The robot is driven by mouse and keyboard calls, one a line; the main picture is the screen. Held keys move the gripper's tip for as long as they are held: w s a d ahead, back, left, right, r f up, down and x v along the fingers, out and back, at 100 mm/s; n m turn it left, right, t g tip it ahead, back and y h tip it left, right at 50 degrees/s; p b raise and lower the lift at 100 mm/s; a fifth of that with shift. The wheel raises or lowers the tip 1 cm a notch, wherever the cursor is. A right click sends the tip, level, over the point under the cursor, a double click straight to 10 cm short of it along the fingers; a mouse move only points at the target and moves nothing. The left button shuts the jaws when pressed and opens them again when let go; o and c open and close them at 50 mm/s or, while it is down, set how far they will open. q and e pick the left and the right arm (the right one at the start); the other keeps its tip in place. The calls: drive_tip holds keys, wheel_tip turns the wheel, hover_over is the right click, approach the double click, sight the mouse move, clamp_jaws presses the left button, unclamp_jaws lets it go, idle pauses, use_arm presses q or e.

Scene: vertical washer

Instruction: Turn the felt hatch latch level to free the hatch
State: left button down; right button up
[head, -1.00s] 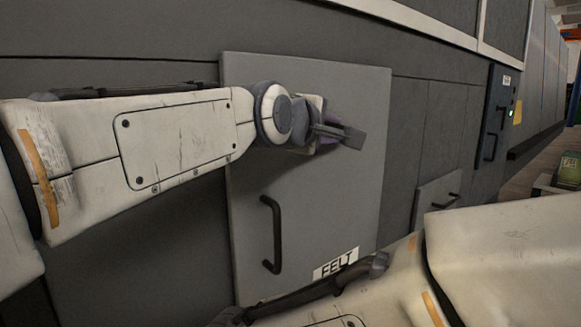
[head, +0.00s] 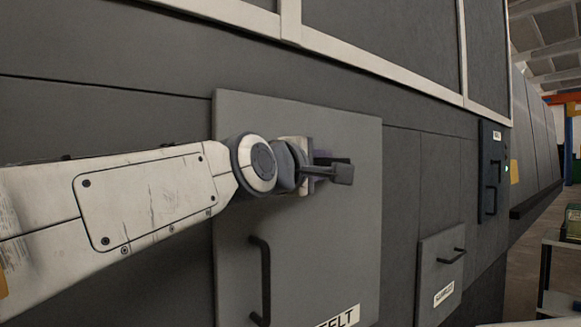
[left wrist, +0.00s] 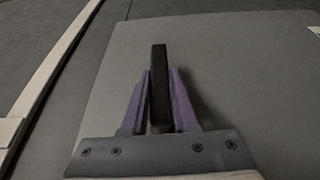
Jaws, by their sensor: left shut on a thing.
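The grey felt hatch (head: 330,240) is a flat panel in the machine's dark side, and its FELT label (head: 338,318) is partly cut off by the lower picture edge. Its latch (head: 342,173) is a dark bar near the upper middle of the hatch and looks close to level in the head view. My left gripper (head: 312,165) is at the latch. In the left wrist view, the purple fingers are shut on the black latch bar (left wrist: 159,85), one on each side. The gripper hides the latch's pivot. My right gripper is out of view.
A black fixed handle (head: 261,280) stands on the hatch below the latch. A smaller labelled hatch (head: 441,272) and a dark panel with a handle (head: 492,170) are to the right. A pale frame runs above. Floor shows at far right.

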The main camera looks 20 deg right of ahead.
use_arm(q)
drive_tip(key=c, duration=0.7)
unclamp_jaws()
drive_tip(key=b+v, duration=0.1)
drive_tip(key=v, duration=0.9)
drive_tip(key=shift+s+a, duration=0.15)
drive_tip(key=shift+a, duration=0.05)
